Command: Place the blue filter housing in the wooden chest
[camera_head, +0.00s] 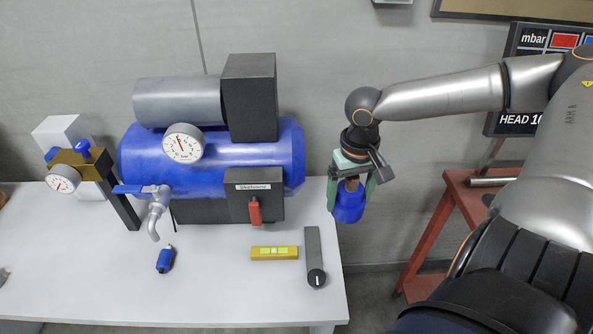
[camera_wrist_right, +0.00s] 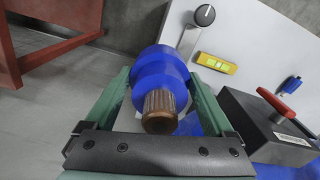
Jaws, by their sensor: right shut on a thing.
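The blue filter housing (camera_head: 348,206) hangs below my right gripper (camera_head: 351,180) in the head view, just off the right edge of the table. In the right wrist view the housing (camera_wrist_right: 160,72) shows its blue body and a ribbed brown neck between the green fingers of my right gripper (camera_wrist_right: 160,95). That gripper is shut on it. The housing is clear of the table. I see no wooden chest in either view. My left gripper is not in view.
The white table (camera_head: 220,295) carries a blue compressor tank (camera_head: 215,160), a yellow level (camera_head: 274,253), a dark grey tool with a black knob (camera_head: 313,255) and a small blue item (camera_head: 165,260). A red stand (camera_head: 440,215) is at right. Floor shows between them.

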